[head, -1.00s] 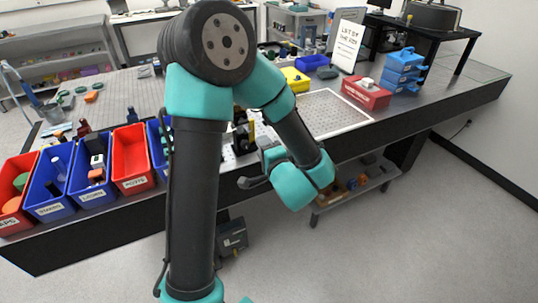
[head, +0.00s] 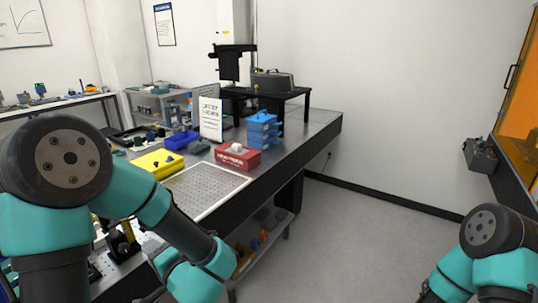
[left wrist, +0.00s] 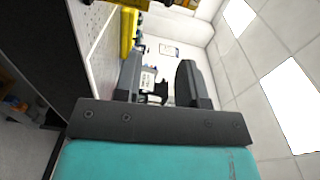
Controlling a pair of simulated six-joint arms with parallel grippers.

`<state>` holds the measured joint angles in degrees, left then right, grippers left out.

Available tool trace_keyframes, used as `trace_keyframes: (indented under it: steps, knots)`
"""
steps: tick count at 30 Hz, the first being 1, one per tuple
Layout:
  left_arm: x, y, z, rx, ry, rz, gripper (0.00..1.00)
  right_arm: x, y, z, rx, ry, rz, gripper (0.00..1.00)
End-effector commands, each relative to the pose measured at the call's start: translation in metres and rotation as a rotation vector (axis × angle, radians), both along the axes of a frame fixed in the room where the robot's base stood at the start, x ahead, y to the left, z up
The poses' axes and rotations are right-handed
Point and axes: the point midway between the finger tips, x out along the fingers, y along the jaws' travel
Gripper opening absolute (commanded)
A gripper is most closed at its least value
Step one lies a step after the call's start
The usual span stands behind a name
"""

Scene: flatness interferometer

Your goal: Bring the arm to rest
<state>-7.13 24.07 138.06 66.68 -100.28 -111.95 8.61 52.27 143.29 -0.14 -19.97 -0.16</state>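My left arm comes in from the left in the head view, its teal and dark links folded in front of the bench. Its gripper is mostly cut off or hidden at the bottom there. In the left wrist view my left gripper (left wrist: 160,70) has its two dark fingers apart with nothing between them. Background items show through the gap. My right arm is partly in view at the bottom right of the head view, and its gripper is not visible.
The bench holds a perforated plate (head: 205,188), a yellow block (head: 158,163), a red box (head: 237,157), stacked blue cases (head: 263,131), a blue bin (head: 182,140) and a sign (head: 211,118). Open floor (head: 365,220) lies to the right. A dark box (head: 480,155) is at the right wall.

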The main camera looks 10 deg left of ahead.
Motion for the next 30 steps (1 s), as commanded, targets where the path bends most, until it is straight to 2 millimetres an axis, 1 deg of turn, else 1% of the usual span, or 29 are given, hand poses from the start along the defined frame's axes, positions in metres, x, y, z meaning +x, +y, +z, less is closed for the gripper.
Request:
trace_keyframes:
  steps: [2, 5, 10, 13, 16, 18, 20, 21, 23, 24, 26, 27, 29, 30]
  knots:
    - [0.009, -0.001, -0.014, -0.051, -0.026, -0.048, 0.37, 0.000, 0.000, 0.000, 0.000, 0.000, 0.000, 0.59]
    - [0.025, -0.004, -0.039, -0.161, -0.077, -0.136, 0.37, 0.000, 0.000, 0.000, 0.000, 0.000, 0.000, 0.59]
    - [0.052, -0.019, -0.099, -0.449, -0.152, -0.290, 0.37, 0.000, 0.000, 0.000, 0.000, 0.000, 0.000, 0.59]
    - [0.062, -0.033, -0.135, -0.641, -0.171, -0.348, 0.37, 0.000, 0.000, 0.000, 0.000, 0.000, 0.000, 0.59]
    - [0.065, -0.048, -0.172, -0.841, -0.169, -0.375, 0.37, 0.000, 0.000, 0.000, 0.000, 0.000, 0.000, 0.59]
    - [0.064, -0.059, -0.197, -0.984, -0.157, -0.373, 0.37, 0.000, 0.000, 0.000, 0.000, 0.000, 0.000, 0.59]
    - [0.060, -0.070, -0.219, -1.103, -0.138, -0.360, 0.37, 0.000, 0.000, 0.000, 0.000, 0.000, 0.000, 0.59]
    - [0.057, -0.077, -0.233, -1.182, -0.120, -0.342, 0.37, 0.000, 0.000, 0.000, 0.000, 0.000, 0.000, 0.59]
    - [0.049, -0.087, -0.253, -1.297, -0.091, -0.306, 0.37, 0.000, 0.000, 0.000, 0.000, 0.000, 0.000, 0.59]
    - [0.043, -0.095, -0.266, -1.371, -0.066, -0.274, 0.37, 0.000, 0.000, 0.000, 0.000, 0.000, 0.000, 0.59]
    - [0.032, -0.105, -0.284, -1.477, -0.026, -0.216, 0.37, 0.000, 0.000, 0.000, 0.000, 0.000, 0.000, 0.59]
    - [0.023, -0.111, -0.296, -1.543, 0.005, -0.172, 0.37, 0.000, 0.000, 0.000, 0.000, 0.000, 0.000, 0.59]
    - [0.010, -0.121, -0.312, -1.634, 0.055, -0.096, 0.37, 0.000, 0.000, 0.000, 0.000, 0.000, 0.000, 0.59]
    - [-0.001, -0.127, -0.322, -1.688, 0.090, -0.040, 0.37, 0.000, 0.000, 0.000, 0.000, 0.000, 0.000, 0.59]
